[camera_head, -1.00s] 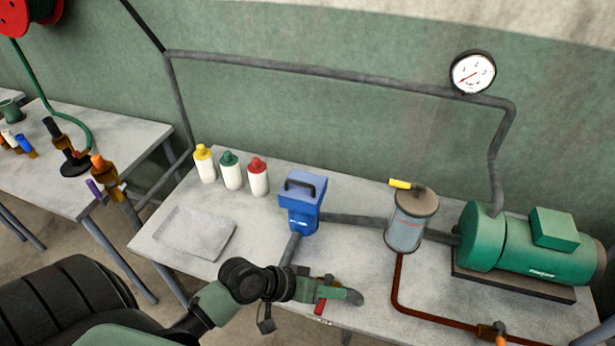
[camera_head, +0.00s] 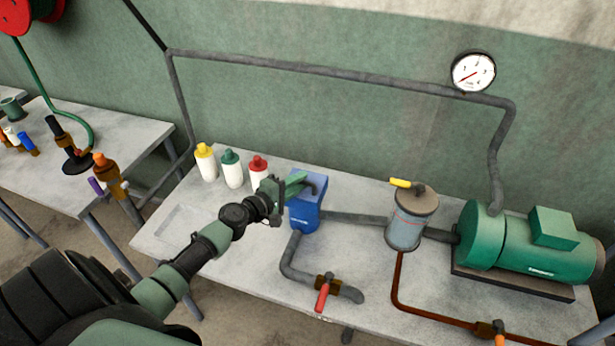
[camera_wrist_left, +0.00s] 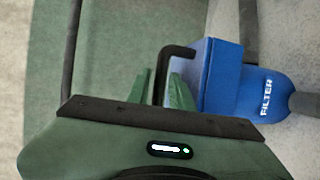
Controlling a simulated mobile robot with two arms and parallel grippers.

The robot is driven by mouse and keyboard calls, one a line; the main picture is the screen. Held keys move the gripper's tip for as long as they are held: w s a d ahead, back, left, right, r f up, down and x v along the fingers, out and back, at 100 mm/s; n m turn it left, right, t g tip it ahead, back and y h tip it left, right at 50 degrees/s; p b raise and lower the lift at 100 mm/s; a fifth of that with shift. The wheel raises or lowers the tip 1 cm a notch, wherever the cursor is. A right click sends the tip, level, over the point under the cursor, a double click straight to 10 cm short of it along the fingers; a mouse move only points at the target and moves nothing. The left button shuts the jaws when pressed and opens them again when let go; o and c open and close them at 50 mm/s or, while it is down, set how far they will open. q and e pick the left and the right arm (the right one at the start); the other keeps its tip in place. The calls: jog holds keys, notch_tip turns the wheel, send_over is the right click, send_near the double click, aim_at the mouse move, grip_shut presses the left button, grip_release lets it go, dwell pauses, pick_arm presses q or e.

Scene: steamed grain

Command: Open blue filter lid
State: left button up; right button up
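The blue filter (camera_head: 304,216) stands on the table, with its blue lid (camera_head: 318,184) on top and a black handle (camera_head: 311,189) on the lid. In the left wrist view the filter (camera_wrist_left: 262,93) lies to the right, its lid (camera_wrist_left: 221,77) and bent black handle (camera_wrist_left: 178,52) nearer the fingers. My left gripper (camera_head: 299,182) is at the handle, left of the lid. In the left wrist view its fingers (camera_wrist_left: 159,82) are apart, with part of the handle between them. Contact with the handle cannot be told. My right gripper is not in view.
Bottles with yellow (camera_head: 205,163), green (camera_head: 231,170) and red (camera_head: 258,170) caps stand behind my left arm. A grey tray (camera_head: 176,223) lies at the left. A red-handled valve (camera_head: 322,297), a metal canister (camera_head: 407,230) and a green pump motor (camera_head: 540,250) are to the right.

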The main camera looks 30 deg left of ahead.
pick_arm(q)
jog(key=shift+x, duration=1.85)
jog(key=shift+d, duration=0.1)
grip_shut()
